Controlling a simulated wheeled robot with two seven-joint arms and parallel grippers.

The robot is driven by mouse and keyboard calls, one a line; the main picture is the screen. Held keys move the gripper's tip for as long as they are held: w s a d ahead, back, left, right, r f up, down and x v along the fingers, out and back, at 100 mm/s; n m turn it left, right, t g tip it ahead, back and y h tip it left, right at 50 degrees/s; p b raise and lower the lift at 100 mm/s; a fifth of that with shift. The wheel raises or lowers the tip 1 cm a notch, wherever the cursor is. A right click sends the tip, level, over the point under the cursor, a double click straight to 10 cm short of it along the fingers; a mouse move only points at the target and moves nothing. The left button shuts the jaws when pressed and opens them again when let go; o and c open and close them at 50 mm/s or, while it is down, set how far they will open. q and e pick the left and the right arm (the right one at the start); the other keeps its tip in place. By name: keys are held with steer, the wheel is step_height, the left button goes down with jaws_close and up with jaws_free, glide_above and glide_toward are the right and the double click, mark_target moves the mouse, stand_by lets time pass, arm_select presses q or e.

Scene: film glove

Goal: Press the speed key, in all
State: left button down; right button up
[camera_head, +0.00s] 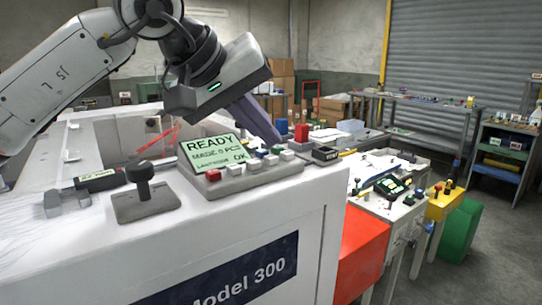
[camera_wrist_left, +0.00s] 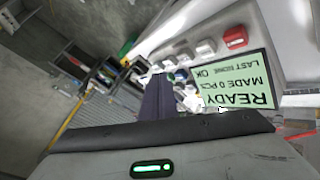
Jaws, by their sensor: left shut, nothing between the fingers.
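The control panel (camera_head: 250,178) sits on top of the white machine. Its green display (camera_head: 214,152) reads READY, MADE 0 PCS and OK; the display also shows upside down in the left wrist view (camera_wrist_left: 232,82). Along its front edge are a red key (camera_head: 213,175) and several pale keys (camera_head: 253,164). In the left wrist view the red key (camera_wrist_left: 235,38) and pale keys (camera_wrist_left: 205,47) line the display's edge. I cannot read which one is the speed key. My left gripper (camera_head: 270,136) is shut and empty, its dark fingers slanting down above or behind the panel's right part. My right gripper is out of view.
A black lever on a plate (camera_head: 145,195) stands left of the panel. A small dark box (camera_head: 325,154) sits at the panel's right end, with a red block (camera_head: 301,132) behind. Cluttered benches and a shelf (camera_head: 505,150) stand farther right; open floor lies beyond.

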mark_target(266, 166)
arm_select(q)
steer(key=shift+f, duration=0.1)
steer(key=shift+f, duration=0.35)
steer(key=shift+f+b, duration=0.45)
stand_by(0.6)
stand_by(0.3)
steer(key=shift+r+p, duration=0.85)
steer(key=shift+r, duration=0.05)
step_height(266, 166, up, 5)
steer(key=p, duration=0.4)
